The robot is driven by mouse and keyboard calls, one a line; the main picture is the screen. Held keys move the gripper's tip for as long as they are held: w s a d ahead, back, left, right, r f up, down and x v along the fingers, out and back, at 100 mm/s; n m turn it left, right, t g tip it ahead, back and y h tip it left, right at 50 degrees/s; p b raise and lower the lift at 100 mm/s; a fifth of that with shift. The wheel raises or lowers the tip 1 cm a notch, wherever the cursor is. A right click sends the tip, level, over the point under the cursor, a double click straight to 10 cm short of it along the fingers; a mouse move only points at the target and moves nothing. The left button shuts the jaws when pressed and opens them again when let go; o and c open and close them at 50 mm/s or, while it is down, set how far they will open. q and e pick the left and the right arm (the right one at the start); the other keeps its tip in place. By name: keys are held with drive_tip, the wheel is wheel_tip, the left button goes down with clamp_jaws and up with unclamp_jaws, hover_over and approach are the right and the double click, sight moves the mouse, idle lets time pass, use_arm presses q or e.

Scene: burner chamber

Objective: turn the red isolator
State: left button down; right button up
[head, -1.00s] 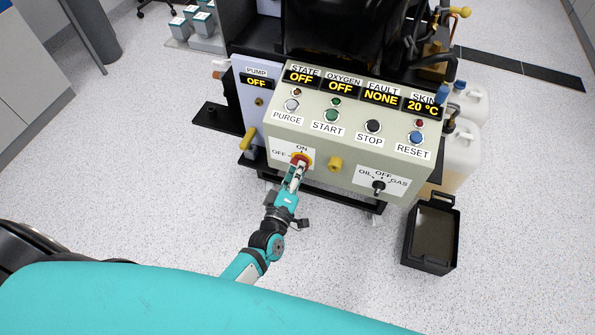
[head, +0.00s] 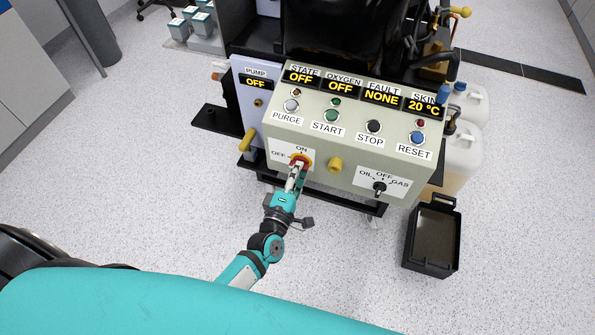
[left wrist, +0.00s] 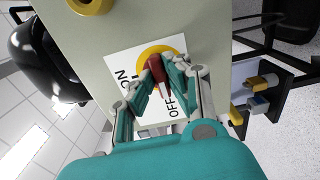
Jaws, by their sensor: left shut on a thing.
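The red isolator (head: 299,160) is a red handle on a yellow disc, on a white plate marked ON and OFF at the lower left of the control panel's front. My left gripper (head: 297,169) reaches it from below and is shut on the handle. In the left wrist view the red handle (left wrist: 156,68) lies between the two fingers (left wrist: 160,80), with the yellow disc (left wrist: 170,52) behind. Its lower end points roughly toward the OFF word, but the fingers partly cover it, so its exact angle is unclear. My right gripper is not in view.
The panel (head: 350,148) carries several buttons, a yellow knob (head: 335,164) right of the isolator and a black OIL/OFF/GAS selector (head: 379,188). The pump display (head: 256,82) reads OFF. A black bin (head: 432,237) stands on the floor at right. Floor left of the panel is clear.

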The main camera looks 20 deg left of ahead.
use_arm(q)
drive_tip(key=c, duration=1.3)
unclamp_jaws()
drive_tip(key=shift+c, duration=0.2)
drive_tip(key=s, duration=1.2)
drive_tip(key=shift+a, duration=0.25)
